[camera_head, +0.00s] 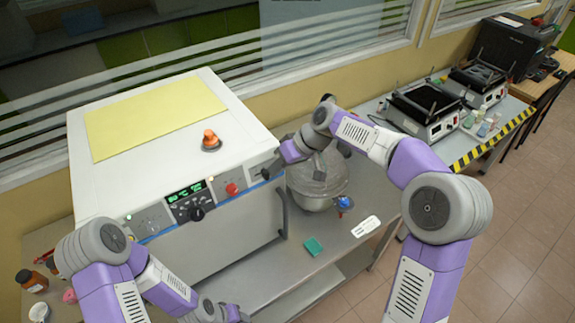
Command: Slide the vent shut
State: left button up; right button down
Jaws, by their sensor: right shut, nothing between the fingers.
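The white oven-like cabinet (232,125) stands on the bench at left. Its front panel carries a lit green display, a red knob (232,189) and, at the right end, a small black knob (265,173). I cannot tell for sure which part is the vent or how far it is slid. My right gripper (281,157) is shut and empty by the upper right front corner of the cabinet, close to the black knob. Whether it touches the panel cannot be made out. My left arm shows at lower left, with its fingers outside the picture.
A round metal vessel (318,187) stands right of the cabinet, under my right wrist. An orange knob (210,142) and a yellow sheet (150,115) are on the cabinet top. Black-topped instruments (427,108) stand at back right.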

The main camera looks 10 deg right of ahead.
jog(key=shift+s+a, duration=0.25)
jog(key=shift+a, duration=0.3)
jog(key=shift+s+a, duration=0.25)
jog(key=shift+a, duration=0.25)
pick_arm(q)
jog(key=shift+f, duration=0.4)
pick_arm(e)
jog(key=shift+w+d, duration=0.1)
pick_arm(q)
jog(key=shift+w+r, duration=0.25)
pick_arm(e)
jog(key=d+r, duration=0.8)
jog(key=d, duration=0.1)
jog(key=shift+d, duration=0.35)
